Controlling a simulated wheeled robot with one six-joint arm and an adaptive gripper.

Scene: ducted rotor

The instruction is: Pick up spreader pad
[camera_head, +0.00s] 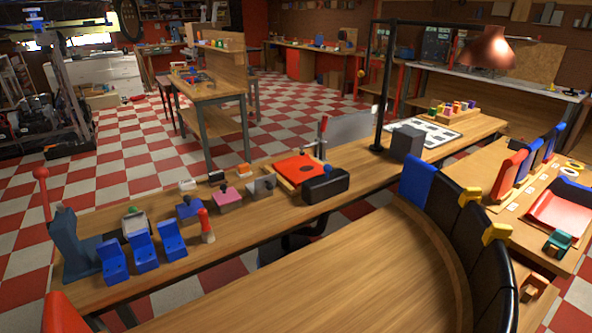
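I cannot tell for sure which object is the spreader pad. A blue pad-like piece (418,180) lies over the top of a curved black wall (447,199). Red (508,176) and blue (531,160) upright pieces stand in a row on the right-hand table. Blue L-shaped blocks (144,250) stand on the long workbench at the left. My gripper does not show.
The long wooden workbench (240,226) carries a red square fixture (299,170), a black rounded block (325,186), a red-topped peg (206,226) and a dark box (407,143). A black post (381,95) rises from it. Yellow clips (494,234) top the curved wall.

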